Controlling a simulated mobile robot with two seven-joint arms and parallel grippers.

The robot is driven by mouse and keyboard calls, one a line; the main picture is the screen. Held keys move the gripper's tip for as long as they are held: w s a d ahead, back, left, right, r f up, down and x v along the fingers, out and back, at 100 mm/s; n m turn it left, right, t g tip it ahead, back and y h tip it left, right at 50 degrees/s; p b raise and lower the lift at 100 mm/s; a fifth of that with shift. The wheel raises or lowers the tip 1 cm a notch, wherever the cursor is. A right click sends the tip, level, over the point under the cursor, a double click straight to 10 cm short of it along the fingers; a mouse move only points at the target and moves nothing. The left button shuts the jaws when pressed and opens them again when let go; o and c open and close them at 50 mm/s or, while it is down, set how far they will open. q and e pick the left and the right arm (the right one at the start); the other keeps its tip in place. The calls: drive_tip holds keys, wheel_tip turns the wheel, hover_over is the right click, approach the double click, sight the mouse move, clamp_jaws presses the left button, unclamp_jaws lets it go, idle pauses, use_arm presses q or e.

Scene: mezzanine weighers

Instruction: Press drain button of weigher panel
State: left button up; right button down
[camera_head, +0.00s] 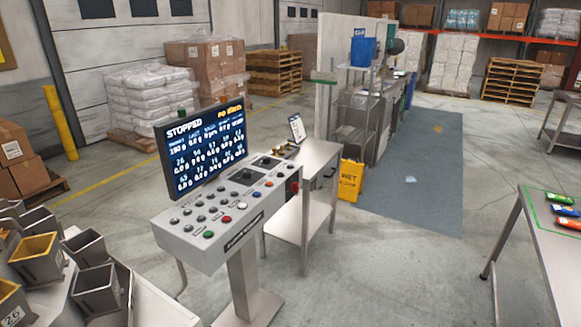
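The weigher panel (235,225) is a grey slanted console on a post, left of the middle. Its screen (203,147) reads "STOPPED" above rows of numbers. Along its front edge are a green button (208,234), a red button (227,219), a white button (242,206), a blue button (257,195) and an orange button (269,184). Several dark knobs or buttons sit behind them. A larger red knob (293,187) is at the right end. Labels are too small to read, so I cannot tell which is the drain button. Neither gripper is in view.
Weigher buckets (96,288) stand at the lower left, close to the panel. A small steel table (300,208) is right behind the panel. Another table (535,255) is at the right. The floor between is clear.

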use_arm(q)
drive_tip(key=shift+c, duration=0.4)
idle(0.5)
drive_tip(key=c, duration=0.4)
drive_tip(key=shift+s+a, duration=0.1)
